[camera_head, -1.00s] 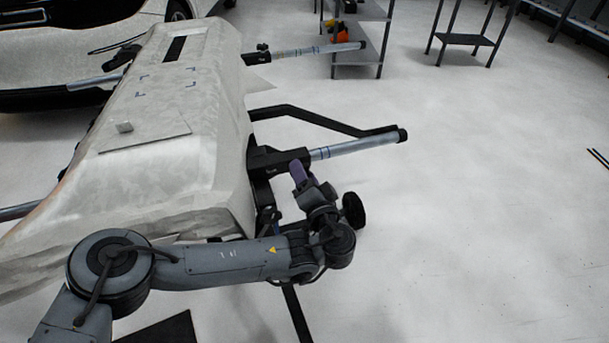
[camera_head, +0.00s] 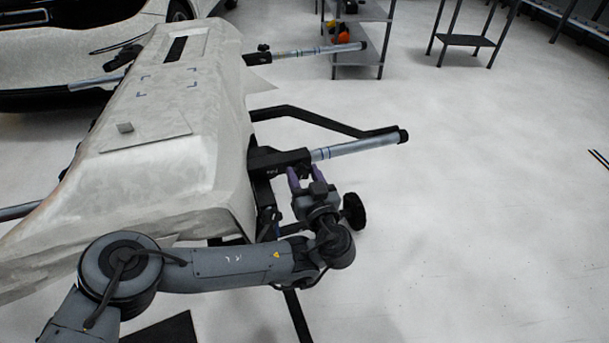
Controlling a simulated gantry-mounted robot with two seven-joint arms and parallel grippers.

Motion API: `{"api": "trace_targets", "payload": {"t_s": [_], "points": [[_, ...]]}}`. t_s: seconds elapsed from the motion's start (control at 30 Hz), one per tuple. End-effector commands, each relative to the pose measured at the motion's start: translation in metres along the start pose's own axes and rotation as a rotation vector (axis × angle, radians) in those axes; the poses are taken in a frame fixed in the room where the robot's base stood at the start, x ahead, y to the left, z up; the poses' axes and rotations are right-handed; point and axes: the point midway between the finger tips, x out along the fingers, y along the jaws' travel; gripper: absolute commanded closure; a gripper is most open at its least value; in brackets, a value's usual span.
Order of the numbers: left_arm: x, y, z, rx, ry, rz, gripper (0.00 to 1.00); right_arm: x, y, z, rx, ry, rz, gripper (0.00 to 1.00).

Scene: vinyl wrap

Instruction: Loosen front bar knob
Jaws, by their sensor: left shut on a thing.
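The front bar (camera_head: 355,147) is a silver tube with a black end cap. It sticks out to the right from a black sleeve (camera_head: 278,161) at the end of the stand. My left gripper (camera_head: 305,176) is just below this sleeve, with its purple fingers pointing up toward it. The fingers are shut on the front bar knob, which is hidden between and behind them. My right gripper is not in view.
A wrapped white bumper (camera_head: 160,95) lies on the stand. A second bar (camera_head: 320,51) with its own knob (camera_head: 263,47) is farther back. A black brace (camera_head: 320,121) runs behind the front bar.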

Motion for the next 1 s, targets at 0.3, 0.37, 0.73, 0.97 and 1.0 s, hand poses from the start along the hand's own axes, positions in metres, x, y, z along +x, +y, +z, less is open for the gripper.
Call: {"api": "trace_targets", "payload": {"t_s": [0.3,0.37,0.73,0.97,1.0], "points": [[0.0003,-0.0001,-0.0025,-0.083,0.002,0.0,0.8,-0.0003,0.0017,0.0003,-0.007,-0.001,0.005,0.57],[0.0003,-0.0001,-0.0025,-0.088,0.002,0.0,0.8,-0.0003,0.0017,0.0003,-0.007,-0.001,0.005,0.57],[0.0003,-0.0002,-0.0024,-0.092,0.002,0.0,0.8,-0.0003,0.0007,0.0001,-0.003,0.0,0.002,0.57],[0.0001,-0.0002,-0.0013,-0.089,0.001,0.0,0.24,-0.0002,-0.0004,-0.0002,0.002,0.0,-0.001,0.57],[0.0001,-0.0002,-0.0011,-0.088,0.001,0.0,0.24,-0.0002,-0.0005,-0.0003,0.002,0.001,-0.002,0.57]]}}
